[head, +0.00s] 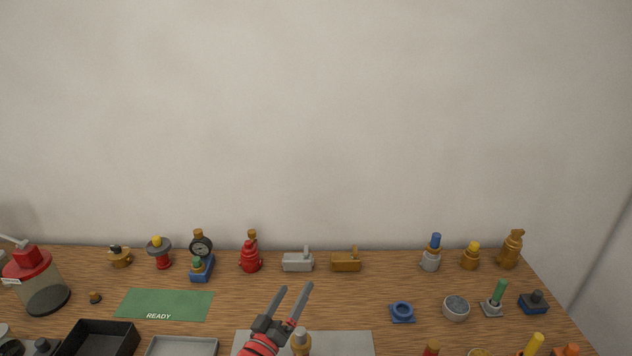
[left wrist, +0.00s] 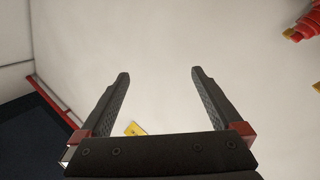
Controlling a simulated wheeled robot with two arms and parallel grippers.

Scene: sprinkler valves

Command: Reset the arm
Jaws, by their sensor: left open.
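My left gripper (head: 293,301) comes up from the bottom middle of the head view, above the grey mat on the table. Its two dark fingers are apart with nothing between them. In the left wrist view the same gripper (left wrist: 158,78) shows both fingers spread, against a pale surface. A brass-coloured fitting (head: 301,342) stands just right of and below the gripper in the head view; I cannot tell whether they touch. My right gripper is in neither view.
The wooden table (head: 270,287) carries valves and fittings along its back edge. A green READY mat (head: 165,304), black tray (head: 98,340) and grey tray (head: 182,346) lie left. A red-topped pump bottle (head: 35,280) stands far left. The table is open between the gripper and the blue square part (head: 402,313).

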